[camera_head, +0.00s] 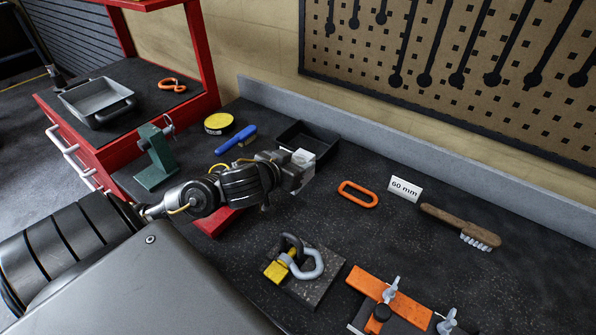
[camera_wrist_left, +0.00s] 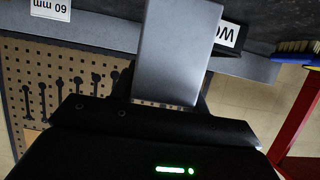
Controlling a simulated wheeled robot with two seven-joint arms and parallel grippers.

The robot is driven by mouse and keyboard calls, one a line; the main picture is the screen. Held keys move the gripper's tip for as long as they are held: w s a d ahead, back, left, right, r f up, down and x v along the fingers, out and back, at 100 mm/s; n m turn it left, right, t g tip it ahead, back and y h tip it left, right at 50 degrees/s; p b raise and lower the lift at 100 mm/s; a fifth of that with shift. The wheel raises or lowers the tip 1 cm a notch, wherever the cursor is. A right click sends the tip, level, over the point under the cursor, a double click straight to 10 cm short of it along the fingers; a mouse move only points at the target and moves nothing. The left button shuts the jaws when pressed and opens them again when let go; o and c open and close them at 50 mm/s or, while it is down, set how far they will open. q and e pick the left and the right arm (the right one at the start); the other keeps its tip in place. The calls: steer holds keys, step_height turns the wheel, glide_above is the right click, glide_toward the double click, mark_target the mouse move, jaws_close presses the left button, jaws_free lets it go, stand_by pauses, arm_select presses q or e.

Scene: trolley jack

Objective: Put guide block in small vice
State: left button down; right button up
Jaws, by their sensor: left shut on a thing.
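My left gripper (camera_head: 297,174) is over the dark bench, in front of a small black tray. It is shut on a plain grey block, which I take as the guide block (camera_wrist_left: 172,50). In the left wrist view the block juts out from the dark gripper body; in the head view the gripper mostly hides it. A green clamp-like tool with a thin handle, which looks like the small vice (camera_head: 155,158), stands at the left of the bench, apart from the block. Its jaw gap is too small to judge. My right gripper is out of view.
A black tray (camera_head: 318,137), blue brush (camera_head: 236,138), yellow tin (camera_head: 218,123) and orange ring (camera_head: 358,194) lie around the gripper. A dark plate with shackles (camera_head: 293,262) and an orange clamp fixture (camera_head: 390,298) are nearer. A red cabinet (camera_head: 95,150) stands left.

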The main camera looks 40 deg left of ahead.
arm_select(q)
steer(key=shift+w+a+f, duration=0.3)
steer(key=shift+w+f, duration=0.1)
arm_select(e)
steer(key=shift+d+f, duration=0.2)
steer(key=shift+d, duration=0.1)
